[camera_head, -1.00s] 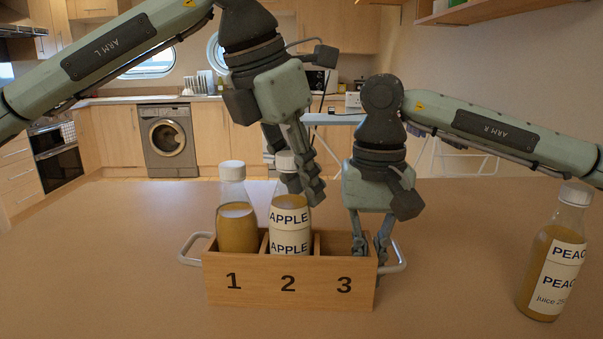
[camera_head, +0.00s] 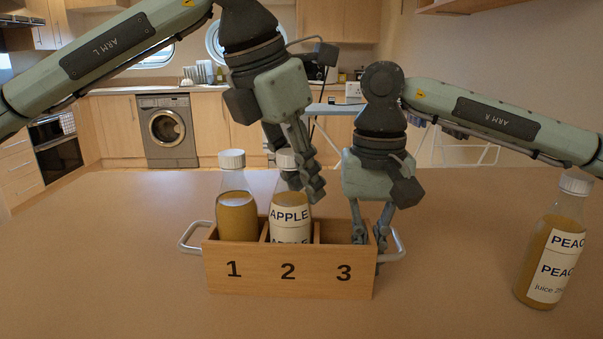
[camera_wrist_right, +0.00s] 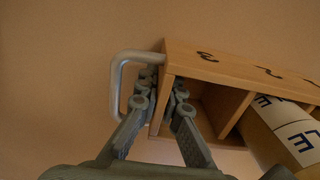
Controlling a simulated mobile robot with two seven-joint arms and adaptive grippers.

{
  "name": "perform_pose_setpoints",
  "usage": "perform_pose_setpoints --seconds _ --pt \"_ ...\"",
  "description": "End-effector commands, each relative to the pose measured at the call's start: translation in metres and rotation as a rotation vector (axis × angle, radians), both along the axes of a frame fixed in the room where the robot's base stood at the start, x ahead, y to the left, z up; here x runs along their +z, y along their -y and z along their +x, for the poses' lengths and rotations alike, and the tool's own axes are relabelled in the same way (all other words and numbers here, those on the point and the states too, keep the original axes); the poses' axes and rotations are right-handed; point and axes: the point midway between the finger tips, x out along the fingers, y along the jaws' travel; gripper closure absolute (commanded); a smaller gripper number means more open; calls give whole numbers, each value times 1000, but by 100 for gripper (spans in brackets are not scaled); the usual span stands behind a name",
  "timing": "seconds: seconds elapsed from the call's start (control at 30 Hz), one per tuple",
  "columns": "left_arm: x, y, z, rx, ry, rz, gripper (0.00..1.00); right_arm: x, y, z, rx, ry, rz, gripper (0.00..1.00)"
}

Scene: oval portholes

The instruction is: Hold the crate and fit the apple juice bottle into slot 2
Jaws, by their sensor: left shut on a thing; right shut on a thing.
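The wooden crate (camera_head: 310,283) stands on the table with slots 1, 2 and 3 in a row. The apple juice bottle (camera_head: 290,214) is upright in slot 2, its lower part behind the front wall; whether it rests on the floor is hidden. Its cap is about level with the neighbouring bottle's. My left gripper (camera_head: 303,188) is shut on the apple juice bottle near its neck. My right gripper (camera_head: 370,238) is shut on the crate's right end wall, one finger inside slot 3 and one outside by the handle; the wrist view (camera_wrist_right: 160,105) shows this.
A juice bottle with a white cap (camera_head: 237,215) stands in slot 1. Slot 3 is empty apart from my finger. A peach juice bottle (camera_head: 552,250) stands on the table (camera_head: 120,270) at the right. The table left of the crate is clear.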

Motion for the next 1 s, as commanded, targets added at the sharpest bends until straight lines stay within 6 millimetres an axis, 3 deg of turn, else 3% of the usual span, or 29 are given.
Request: perform_pose_setpoints --seconds 0.1,0.13,0.3,0.67,0.77,1.0 --pt "1 0 0 0 2 -1 100 1 0 0 0 1 1 100" --pt "1 0 0 0 1 -2 72 1 0 0 0 1 1 100" --pt "1 0 0 1 1 -2 51 1 0 0 0 1 1 100" --pt "3 -1 -1 1 -1 1 50 1 0 0 0 1 1 100" --pt "14 -4 -3 1 2 -1 50 1 0 0 0 2 1 100" --pt "61 -19 -14 3 3 -3 50 1 0 0 0 2 1 100"
